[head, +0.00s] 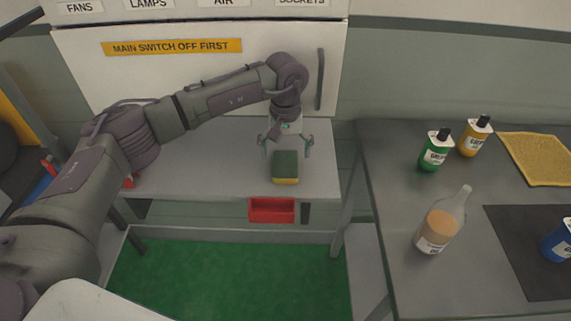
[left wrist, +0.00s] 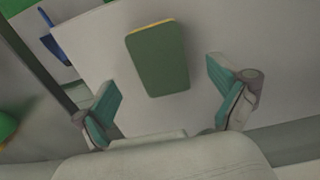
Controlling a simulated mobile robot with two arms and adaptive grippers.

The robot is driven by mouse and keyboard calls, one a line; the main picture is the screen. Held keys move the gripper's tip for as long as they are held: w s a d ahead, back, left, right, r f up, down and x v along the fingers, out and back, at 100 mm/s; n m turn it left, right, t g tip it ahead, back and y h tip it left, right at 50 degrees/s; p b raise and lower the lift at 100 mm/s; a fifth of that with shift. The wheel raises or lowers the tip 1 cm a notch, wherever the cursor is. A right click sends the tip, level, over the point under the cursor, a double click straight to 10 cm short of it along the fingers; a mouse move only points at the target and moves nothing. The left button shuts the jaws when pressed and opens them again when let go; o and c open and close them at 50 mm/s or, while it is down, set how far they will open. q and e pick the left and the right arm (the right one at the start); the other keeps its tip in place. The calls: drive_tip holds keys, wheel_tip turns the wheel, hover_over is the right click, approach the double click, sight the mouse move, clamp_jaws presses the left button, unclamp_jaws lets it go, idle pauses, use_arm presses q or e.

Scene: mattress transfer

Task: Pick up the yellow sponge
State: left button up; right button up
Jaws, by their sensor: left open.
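The sponge (head: 285,166) lies near the front edge of the small grey table, with a dark green top and a yellow lower side. In the left wrist view the sponge (left wrist: 158,58) shows its green face with a thin yellow edge, between and beyond the fingertips. My left gripper (head: 286,146) is open at the sponge's back end, its fingers to either side, and nothing is held. The fingers also show in the left wrist view (left wrist: 163,94), apart from the sponge. My right gripper is in neither view.
A red bin (head: 271,212) hangs at the front of the small table (head: 220,180). The right table holds a green bottle (head: 435,150), a yellow bottle (head: 475,136), a clear bottle with orange liquid (head: 440,225), a blue bottle (head: 558,241) and a yellow cloth (head: 540,158). A cabinet stands behind.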

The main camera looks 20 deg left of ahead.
sight(286, 165)
use_arm(q)
drive_tip(key=f+p, duration=0.1)
drive_tip(key=f, duration=0.1)
drive_tip(key=f+p, duration=0.1)
drive_tip(key=shift+s+f, duration=0.2)
drive_tip(key=shift+f, duration=0.8)
drive_tip(key=c, duration=0.9)
drive_tip(key=shift+o, duration=0.2)
drive_tip(key=shift+r, duration=0.2)
drive_tip(key=shift+w+r+b, duration=0.1)
drive_tip(key=shift+r+b, duration=0.15)
drive_tip(key=shift+b, duration=0.05)
drive_tip(key=shift+s+d+r+b, duration=0.1)
drive_tip(key=shift+s+r+b, duration=0.25)
drive_tip(key=shift+r, duration=0.3)
drive_tip(key=shift+s+d+r+b, duration=0.1)
drive_tip(key=shift+r+b, duration=0.35)
drive_tip(key=shift+r, duration=0.15)
drive_tip(key=s+d+b, duration=0.2)
drive_tip(key=s, duration=0.6)
drive_tip(key=s+d+b, duration=0.2)
drive_tip(key=s, duration=0.6)
drive_tip(key=shift+s+d, duration=0.3)
drive_tip(key=shift+d, duration=0.05)
